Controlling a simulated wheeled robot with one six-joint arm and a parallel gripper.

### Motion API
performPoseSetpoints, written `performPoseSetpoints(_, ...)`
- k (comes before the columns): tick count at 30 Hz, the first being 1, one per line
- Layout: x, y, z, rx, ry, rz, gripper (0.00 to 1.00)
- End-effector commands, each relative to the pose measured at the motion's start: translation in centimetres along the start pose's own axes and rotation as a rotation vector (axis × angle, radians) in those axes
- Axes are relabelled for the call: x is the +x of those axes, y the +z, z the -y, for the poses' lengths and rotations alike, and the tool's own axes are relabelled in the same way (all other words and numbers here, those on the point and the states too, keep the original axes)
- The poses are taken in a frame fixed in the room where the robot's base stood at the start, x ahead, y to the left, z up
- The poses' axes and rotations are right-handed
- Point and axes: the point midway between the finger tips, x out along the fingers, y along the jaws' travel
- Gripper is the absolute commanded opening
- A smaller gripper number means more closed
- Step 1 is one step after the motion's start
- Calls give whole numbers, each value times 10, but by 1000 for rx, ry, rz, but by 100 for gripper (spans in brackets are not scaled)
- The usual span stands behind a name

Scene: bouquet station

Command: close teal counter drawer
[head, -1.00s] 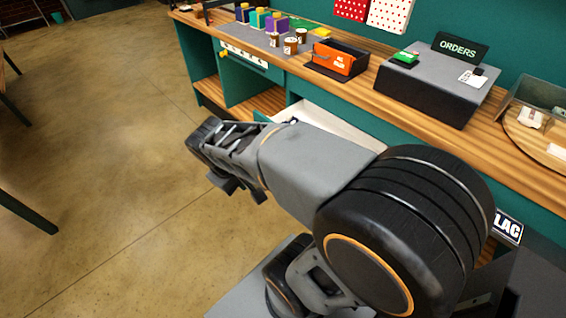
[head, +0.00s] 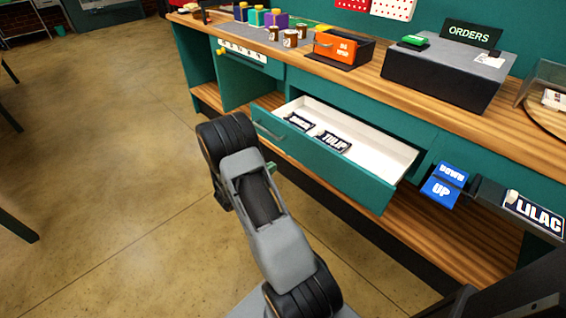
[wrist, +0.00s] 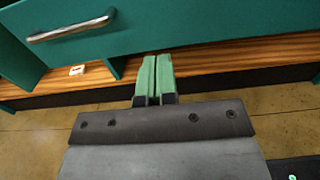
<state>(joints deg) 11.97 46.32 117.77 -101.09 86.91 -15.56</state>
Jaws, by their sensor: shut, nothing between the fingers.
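The teal counter drawer (head: 335,170) is pulled out from the counter in the head view, with a white inside and two dark label plates, one reading TULIP (head: 333,141). Its metal bar handle (head: 268,131) is at the left part of its front. In the wrist view the drawer front (wrist: 180,22) crosses the top, with the handle (wrist: 72,28) at upper left. My gripper (wrist: 155,62) is shut and empty, its green fingers pointing at the lower edge of the drawer front, right of the handle. I cannot tell whether they touch it. In the head view my arm hides most of the gripper.
A wooden lower shelf (head: 415,222) runs under the drawer. Blue DOWN and UP signs (head: 446,185) and a LILAC plate (head: 535,212) are at the right. An orange box (head: 338,48) and dark ORDERS box (head: 440,80) stand on the countertop.

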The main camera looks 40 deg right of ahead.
Motion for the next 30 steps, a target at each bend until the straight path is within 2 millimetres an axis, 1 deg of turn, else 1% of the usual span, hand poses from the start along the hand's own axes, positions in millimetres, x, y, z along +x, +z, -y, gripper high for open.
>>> performPoseSetpoints(5,29,-1,1,-1,-3,1,0)
performPoseSetpoints(12,76,-1,1,0,-4,0,0)
performPoseSetpoints(18,106,-1,1,0,-2,-1,0)
performPoseSetpoints(24,124,-1,1,-2,-1,-1,0)
performPoseSetpoints(30,131,-1,0,-2,1,-1,0)
